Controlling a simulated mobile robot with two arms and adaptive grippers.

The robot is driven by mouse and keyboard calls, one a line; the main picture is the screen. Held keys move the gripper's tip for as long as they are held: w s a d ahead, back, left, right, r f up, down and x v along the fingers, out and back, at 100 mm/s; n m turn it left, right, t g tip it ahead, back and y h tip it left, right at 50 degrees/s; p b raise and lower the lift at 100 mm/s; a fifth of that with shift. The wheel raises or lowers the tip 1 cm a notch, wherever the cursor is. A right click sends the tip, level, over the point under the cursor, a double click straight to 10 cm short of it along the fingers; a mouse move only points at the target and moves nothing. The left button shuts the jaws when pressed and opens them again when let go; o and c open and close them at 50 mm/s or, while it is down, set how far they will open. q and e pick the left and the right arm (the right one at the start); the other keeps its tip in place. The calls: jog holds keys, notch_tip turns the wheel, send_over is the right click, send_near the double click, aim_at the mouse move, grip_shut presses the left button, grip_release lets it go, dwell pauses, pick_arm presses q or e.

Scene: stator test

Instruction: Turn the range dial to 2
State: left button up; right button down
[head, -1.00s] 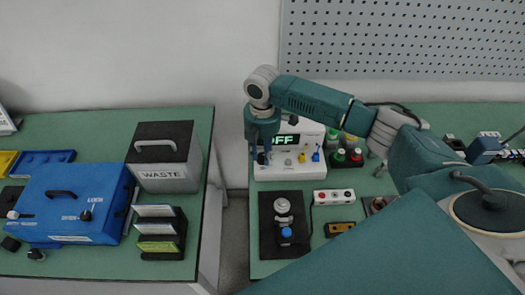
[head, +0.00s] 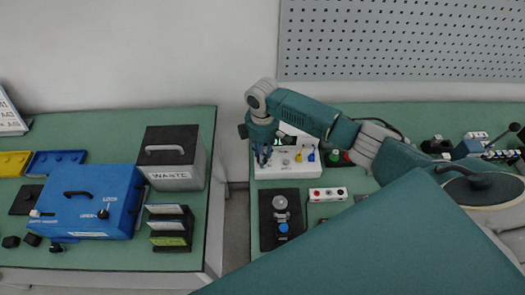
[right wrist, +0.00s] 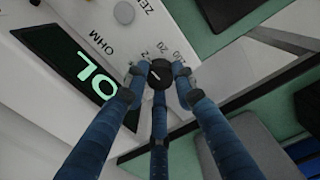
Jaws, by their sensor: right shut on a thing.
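The range dial (right wrist: 158,75) is a small round black knob with a short white mark, on the white front of the ohm meter (right wrist: 190,22). Printed range labels, among them 2, 20 and 200, curve around it. I cannot tell exactly which label the mark points at. My right gripper (right wrist: 158,82) has its blue fingers closed around the dial. The green display (right wrist: 85,65) reads OL. In the head view, my right gripper (head: 263,158) is at the left of the meter's front (head: 290,172), hiding the dial. My left gripper is not in view.
A red-and-white button box (head: 328,194) and a black plate (head: 267,235) with a silver-and-blue fixture lie in front of the meter. A blue box (head: 88,190), a WASTE bin (head: 178,155) and a stacked rack (head: 170,228) stand on the left table, across a gap.

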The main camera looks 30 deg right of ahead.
jog(key=shift+w+a+r, duration=0.1)
dwell(0.5)
jog(key=c, duration=1.4)
grip_release()
notch_tip(320, 180, up, 12)
